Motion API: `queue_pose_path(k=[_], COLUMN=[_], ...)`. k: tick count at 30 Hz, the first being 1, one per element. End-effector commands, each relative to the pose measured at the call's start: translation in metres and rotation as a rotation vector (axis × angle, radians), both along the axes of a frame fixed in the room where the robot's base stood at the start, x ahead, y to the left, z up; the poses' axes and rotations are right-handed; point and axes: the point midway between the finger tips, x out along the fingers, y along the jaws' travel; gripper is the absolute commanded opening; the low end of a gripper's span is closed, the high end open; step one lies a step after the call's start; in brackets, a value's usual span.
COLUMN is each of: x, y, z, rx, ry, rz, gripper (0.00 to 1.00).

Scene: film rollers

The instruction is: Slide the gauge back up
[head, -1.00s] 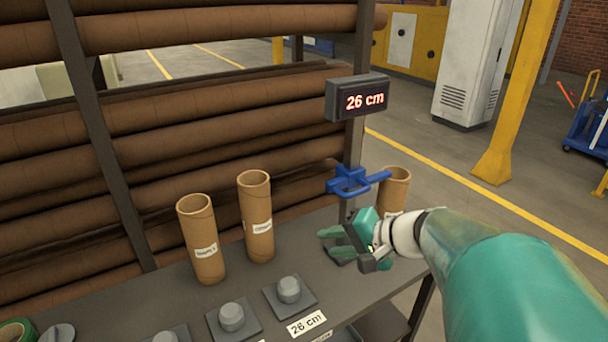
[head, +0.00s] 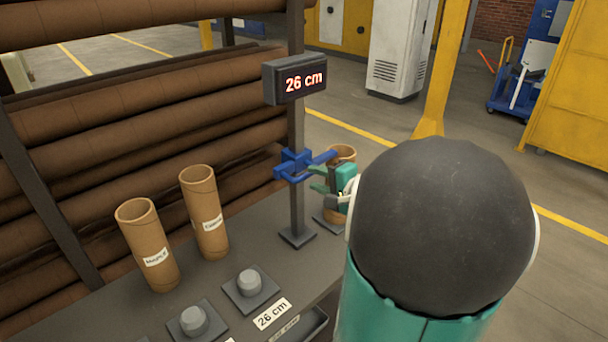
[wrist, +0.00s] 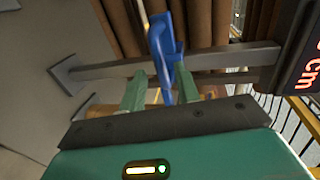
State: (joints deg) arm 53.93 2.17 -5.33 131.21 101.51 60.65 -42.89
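The blue gauge slider (head: 293,165) sits on the upright grey post (head: 297,205), below a display (head: 295,79) reading 26 cm. One of its arms reaches right, toward the top of a brown cardboard tube (head: 342,154). My gripper (head: 317,180) is at the slider's right side, just below that arm and in front of the tube. In the wrist view the green fingers (wrist: 161,78) stand apart with the blue slider (wrist: 160,45) between them. The right finger looks close to the blue part; contact cannot be told. The tube is partly hidden by my gripper.
Two labelled cardboard tubes (head: 147,245) (head: 204,212) stand on the grey bench left of the post. Grey knobs on square plates (head: 249,283) and a 26 cm label (head: 272,314) lie in front. Long brown rolls (head: 150,140) fill the rack behind.

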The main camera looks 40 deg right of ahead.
Motion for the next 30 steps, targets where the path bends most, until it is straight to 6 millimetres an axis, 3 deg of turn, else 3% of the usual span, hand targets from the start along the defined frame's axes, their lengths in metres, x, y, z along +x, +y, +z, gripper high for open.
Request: queue_pose_path(k=[7,18,23,30], x=[0.037,0.044,0.044,0.044], y=[0.002,0.003,0.003,0.003], z=[-0.008,-0.009,-0.009,-0.006], rx=[0.001,-0.001,0.000,-0.002], ry=[0.000,-0.001,0.000,-0.001], rz=[0.002,0.000,0.000,0.001], gripper=[0.32,0.32,0.01,0.00])
